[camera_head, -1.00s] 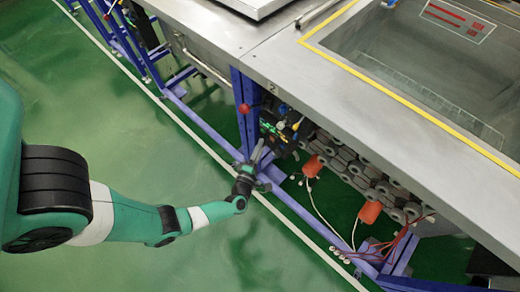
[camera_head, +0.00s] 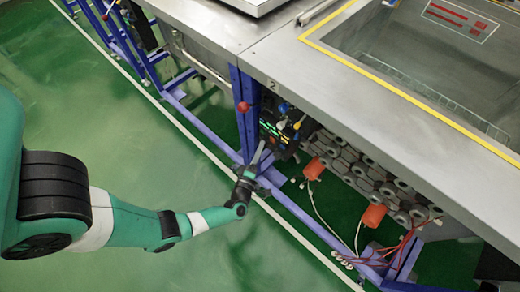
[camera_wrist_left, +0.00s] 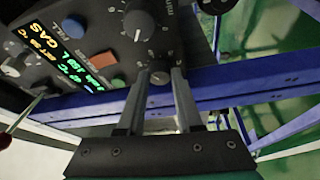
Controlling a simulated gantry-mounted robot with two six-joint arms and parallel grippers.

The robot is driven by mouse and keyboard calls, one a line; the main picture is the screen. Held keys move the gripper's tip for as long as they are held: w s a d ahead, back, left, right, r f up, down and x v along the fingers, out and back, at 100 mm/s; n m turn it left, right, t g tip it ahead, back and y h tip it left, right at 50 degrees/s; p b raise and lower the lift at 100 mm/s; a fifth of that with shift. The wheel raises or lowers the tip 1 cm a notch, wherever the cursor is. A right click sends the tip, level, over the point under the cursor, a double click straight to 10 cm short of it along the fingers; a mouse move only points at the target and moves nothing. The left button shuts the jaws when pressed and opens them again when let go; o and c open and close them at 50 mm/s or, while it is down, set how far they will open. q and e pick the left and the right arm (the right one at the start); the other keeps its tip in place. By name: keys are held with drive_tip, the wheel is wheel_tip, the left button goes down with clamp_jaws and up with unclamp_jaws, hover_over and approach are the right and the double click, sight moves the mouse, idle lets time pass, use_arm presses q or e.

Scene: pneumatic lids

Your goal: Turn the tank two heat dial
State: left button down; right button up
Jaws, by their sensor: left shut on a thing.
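The control panel (camera_head: 272,133) hangs under the steel counter near the mark "2". In the left wrist view, the panel (camera_wrist_left: 100,39) has lit yellow and green text, buttons and a large black dial (camera_wrist_left: 138,22) with a scale around it. My left gripper (camera_head: 261,146) reaches the panel's lower part. In the left wrist view, its fingers (camera_wrist_left: 159,72) are shut on a small round dial (camera_wrist_left: 160,77) below the large one. The label of this small dial cannot be read. My right gripper is not in view.
A lever with a red ball (camera_head: 243,107) stands left of the panel. Blue frame bars (camera_head: 290,206) run below it. Orange parts (camera_head: 314,168) and cables hang to the right. The steel counter (camera_head: 300,90) overhangs the panel. Green floor (camera_head: 130,150) is free on the left.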

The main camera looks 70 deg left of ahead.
use_arm(q)
drive_tip(key=c, duration=0.8)
unclamp_jaws()
drive_tip(key=shift+c, duration=0.2)
drive_tip(key=p+v, duration=0.2)
drive_tip(key=v, duration=0.9)
drive_tip(key=shift+s+d, duration=0.2)
drive_tip(key=shift+s, duration=0.05)
